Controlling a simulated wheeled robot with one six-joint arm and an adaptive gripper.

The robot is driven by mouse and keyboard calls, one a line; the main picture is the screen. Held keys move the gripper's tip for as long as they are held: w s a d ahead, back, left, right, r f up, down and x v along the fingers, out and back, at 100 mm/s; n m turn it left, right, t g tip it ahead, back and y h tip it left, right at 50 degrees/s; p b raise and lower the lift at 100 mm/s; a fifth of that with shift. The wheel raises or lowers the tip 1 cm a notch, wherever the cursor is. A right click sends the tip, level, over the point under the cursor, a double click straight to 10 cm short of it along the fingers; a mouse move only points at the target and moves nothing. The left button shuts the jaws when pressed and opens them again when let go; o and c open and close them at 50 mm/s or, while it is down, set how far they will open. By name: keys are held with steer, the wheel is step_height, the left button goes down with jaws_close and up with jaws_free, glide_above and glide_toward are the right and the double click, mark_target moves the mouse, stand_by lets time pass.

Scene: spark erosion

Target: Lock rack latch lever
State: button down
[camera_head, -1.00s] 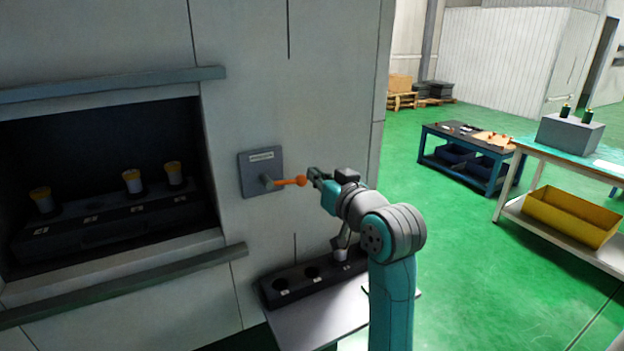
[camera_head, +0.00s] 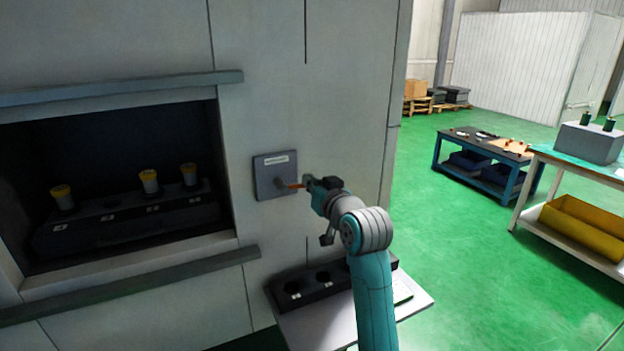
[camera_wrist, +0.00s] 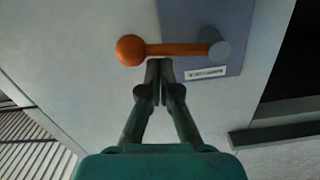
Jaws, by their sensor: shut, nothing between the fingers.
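The rack latch lever is an orange bar (camera_head: 294,186) on a grey pivot, mounted on a grey square plate (camera_head: 270,165) on the machine wall. In the head view it points right, and its ball end is hidden by my gripper. In the wrist view the whole lever (camera_wrist: 175,49) shows, with its orange ball (camera_wrist: 130,50) at left and grey pivot (camera_wrist: 213,47) at right. My gripper (camera_wrist: 158,66) is shut and empty, its fingertips close beside the bar near the ball. I cannot tell whether they touch it. It also shows in the head view (camera_head: 308,181).
Left is a dark recess with a rack (camera_head: 130,222) holding several yellow-topped pieces. Grey rails (camera_head: 120,88) stick out above and below it. A dark holder block (camera_head: 322,277) sits on a light shelf below my arm. Benches and open green floor lie right.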

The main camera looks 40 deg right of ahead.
steer(key=shift+f+m, duration=0.3)
steer(key=shift+m, duration=0.3)
steer(key=w+a+f+m, duration=0.1)
steer(key=a+f+m, duration=0.2)
steer(key=m, duration=1)
step_height(320, 180, down, 4)
steer(key=shift+a+r+m+t+y, duration=0.25)
steer(key=shift+a+m+t+y, duration=0.15)
steer(key=shift+w+a, duration=0.1)
stand_by(0.6)
